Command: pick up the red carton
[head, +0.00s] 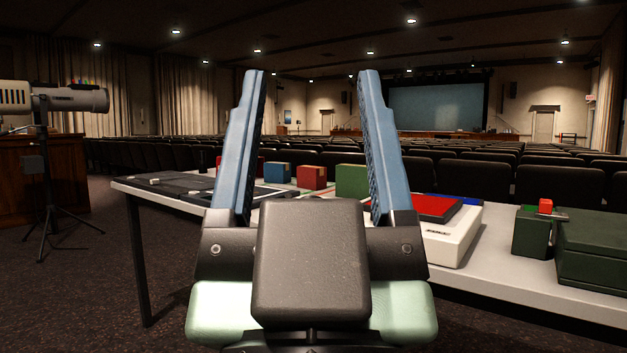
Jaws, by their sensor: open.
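A small red carton (311,178) with a tan top stands on the white table (487,250), near its far side. In the head view it shows between the two fingers of my gripper (312,75), beyond them and apart from them. My gripper is open and empty, with its blue fingers pointing up in the picture. A second, darker red box (254,166) shows farther left, partly hidden by the left finger.
A blue box (277,172) stands left of the carton and a green box (351,180) right of it. A white device with a red top (435,208), dark green boxes (597,247) and a small red cube (546,206) are at right. Black panels (180,187) lie at left.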

